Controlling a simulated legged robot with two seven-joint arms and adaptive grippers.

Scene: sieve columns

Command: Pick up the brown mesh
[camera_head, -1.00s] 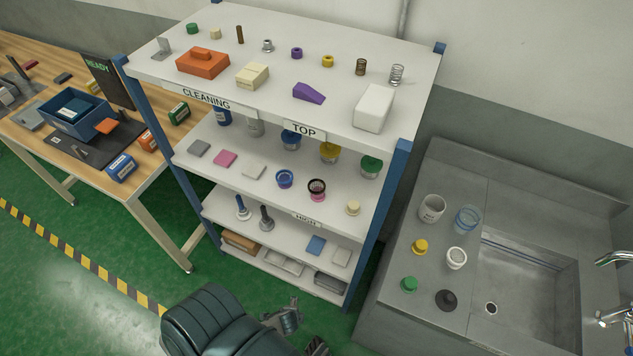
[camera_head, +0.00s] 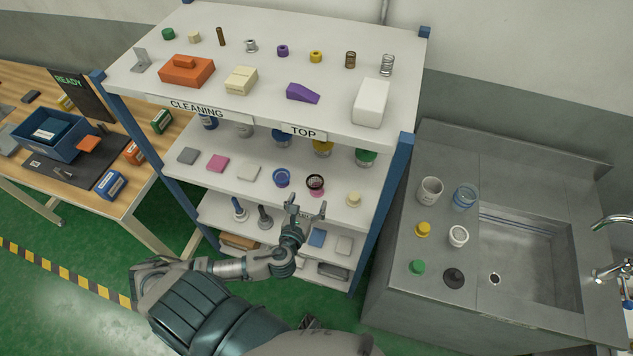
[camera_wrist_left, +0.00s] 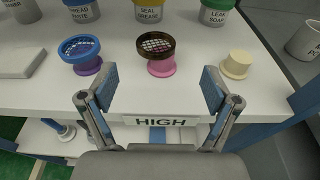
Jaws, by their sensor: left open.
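The brown mesh (camera_wrist_left: 156,44) is a dark brown ring with a mesh face, sitting on a pink spool-like base (camera_wrist_left: 161,67) on the shelf labelled HIGH. In the head view the brown mesh (camera_head: 315,181) is on the middle shelf, right of a blue mesh (camera_head: 281,177). My left gripper (camera_head: 307,209) is open and empty just in front of the shelf edge. In the left wrist view its two fingers (camera_wrist_left: 150,92) stand apart, with the brown mesh ahead between them, not touched. My right gripper is not in view.
The blue mesh on its purple base (camera_wrist_left: 80,46) is left of the brown one, and a cream knob (camera_wrist_left: 236,65) is right. Labelled jars (camera_wrist_left: 149,10) stand behind. The top shelf (camera_head: 215,95) overhangs above. A grey sink (camera_head: 530,255) is at the right.

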